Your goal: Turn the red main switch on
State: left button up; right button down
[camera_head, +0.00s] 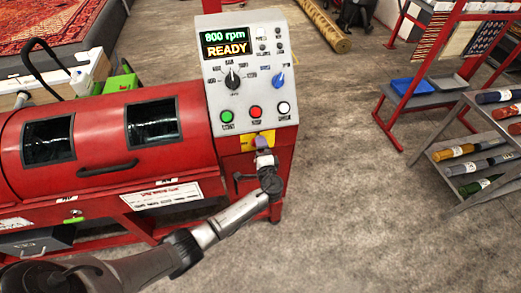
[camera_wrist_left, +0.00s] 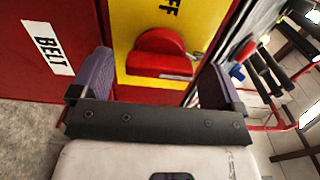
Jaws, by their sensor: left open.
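The red main switch (camera_wrist_left: 160,54) sits on a yellow plate (camera_wrist_left: 125,40) in the left wrist view. Part of a label ending in "FF" shows above it. In the head view the yellow plate (camera_head: 246,146) is low on the front of the control cabinet, and my gripper hides the switch there. My left gripper (camera_head: 262,146) is in front of the plate. In the left wrist view its fingers (camera_wrist_left: 157,72) are open, one on each side of the switch, with nothing held. I cannot tell whether they touch it. My right gripper is not in view.
The control panel (camera_head: 246,60) above has a display reading "800 rpm READY", dials and green, red and white buttons. A red drum machine (camera_head: 95,125) with a handle stands at left. A bottle rack (camera_head: 470,150) stands at right. The grey floor between is clear.

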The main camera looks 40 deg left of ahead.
pick_arm(q)
jog(key=p+v, duration=0.1)
jog(key=v, duration=1.2)
jog(key=shift+s+d, duration=0.25)
jog(key=shift+d, duration=0.05)
